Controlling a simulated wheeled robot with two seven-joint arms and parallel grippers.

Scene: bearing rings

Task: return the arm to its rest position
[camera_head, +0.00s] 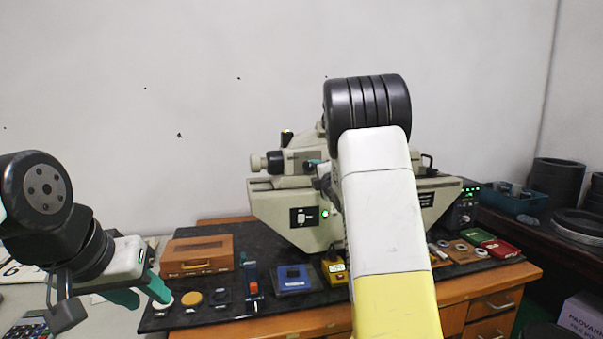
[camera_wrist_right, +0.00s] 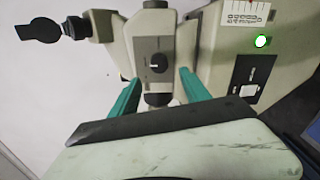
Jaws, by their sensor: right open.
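My right arm (camera_head: 385,205) rises through the middle of the head view in front of a grey-beige measuring machine (camera_head: 275,208). Most of my right gripper is hidden behind the arm; a bit of teal finger (camera_head: 314,162) shows beside the machine's upper part. In the right wrist view my right gripper (camera_wrist_right: 158,78) has its two teal fingers apart and nothing between them, facing the machine's knob housing (camera_wrist_right: 156,62). My left gripper (camera_head: 140,292) is at the lower left, its teal fingers apart and empty, near the dark mat's left edge.
The dark mat (camera_head: 225,319) holds a brown wooden box (camera_head: 197,256), a blue box (camera_head: 291,279), a yellow device (camera_head: 334,268) and small discs. Rings lie on a wooden board (camera_head: 459,252) by red and green trays. Black rolls (camera_head: 556,182) stand far right.

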